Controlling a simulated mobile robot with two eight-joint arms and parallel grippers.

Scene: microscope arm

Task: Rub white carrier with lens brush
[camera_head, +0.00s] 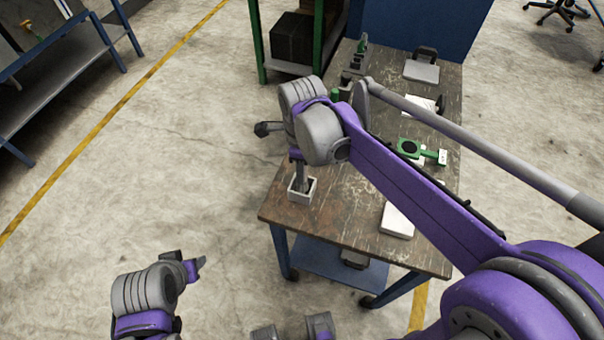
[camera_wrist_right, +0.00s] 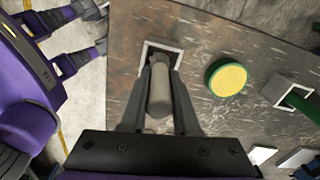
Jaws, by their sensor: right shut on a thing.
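The white carrier (camera_head: 293,196), a small open square box, stands at the table's near left corner; its white rim also shows in the wrist view (camera_wrist_right: 146,52). My right gripper (camera_head: 301,178) is directly above it, pointing down. In the wrist view my right gripper (camera_wrist_right: 160,78) is shut on a grey, rounded handle, which looks like the lens brush (camera_wrist_right: 159,95). The brush's far end lies within the carrier's outline; whether it touches the carrier is hidden. My left gripper (camera_head: 196,266) is over the floor, away from the table; its jaw opening is unclear.
A green round piece with a yellow top (camera_wrist_right: 227,78) stands close beside the carrier. A second white square holder (camera_wrist_right: 278,90) has a green thing in it. A green-framed tool (camera_head: 412,148) and a white block (camera_head: 397,220) lie farther right on the table (camera_head: 340,215).

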